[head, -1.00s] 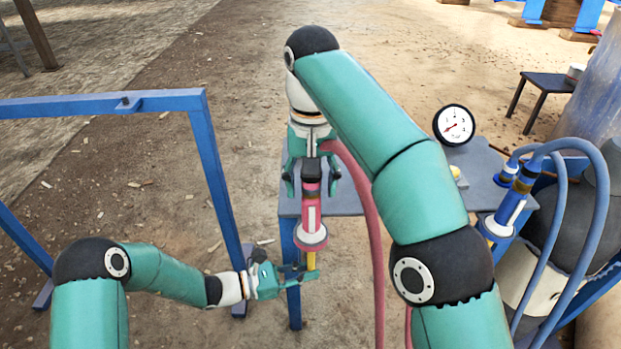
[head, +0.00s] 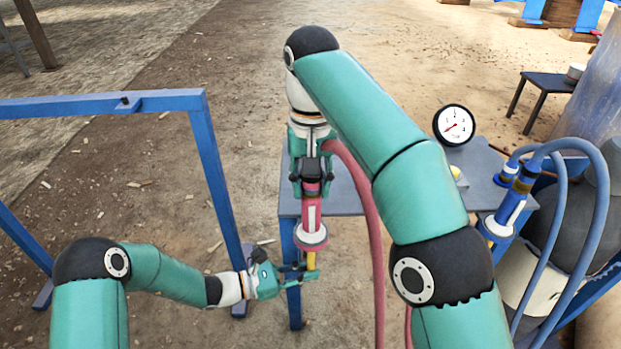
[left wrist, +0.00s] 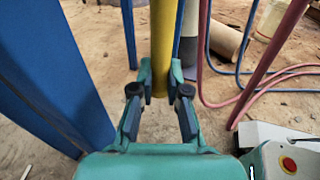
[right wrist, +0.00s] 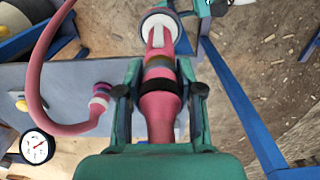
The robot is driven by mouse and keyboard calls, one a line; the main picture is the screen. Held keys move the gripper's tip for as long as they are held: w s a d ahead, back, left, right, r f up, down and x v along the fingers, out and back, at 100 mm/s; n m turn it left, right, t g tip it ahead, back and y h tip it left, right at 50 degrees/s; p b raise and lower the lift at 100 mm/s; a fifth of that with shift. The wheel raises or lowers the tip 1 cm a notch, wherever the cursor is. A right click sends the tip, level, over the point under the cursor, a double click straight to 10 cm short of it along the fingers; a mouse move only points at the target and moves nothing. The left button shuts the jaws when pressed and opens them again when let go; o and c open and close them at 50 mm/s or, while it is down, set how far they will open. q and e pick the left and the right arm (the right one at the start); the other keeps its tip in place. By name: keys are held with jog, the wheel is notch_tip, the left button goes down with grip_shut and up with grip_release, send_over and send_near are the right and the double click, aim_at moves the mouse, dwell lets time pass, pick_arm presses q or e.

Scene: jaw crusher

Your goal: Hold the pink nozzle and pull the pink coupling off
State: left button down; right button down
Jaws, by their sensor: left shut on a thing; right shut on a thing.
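The pink nozzle (head: 311,214) stands in line with a yellow tube, with a pale flange between them. My left gripper (head: 312,272) is shut on the yellow tube below the flange; the tube sits between its fingers in the left wrist view (left wrist: 161,75). My right gripper (head: 311,180) is shut on the pink coupling (right wrist: 160,110) at the nozzle's upper end. In the right wrist view its fingers flank the coupling near a black band. An olive band and the nozzle (right wrist: 160,42) lie just beyond, in line, with no visible gap.
A grey table (head: 345,195) stands behind the nozzle. A pink hose (head: 370,215) runs down beside my right arm from a fitting (right wrist: 100,97). A gauge (head: 454,125) and blue hoses (head: 600,210) are at the right. A blue frame (head: 218,165) stands at the left.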

jog(key=shift+c, duration=1.6)
grip_release()
jog(key=shift+r, duration=0.15)
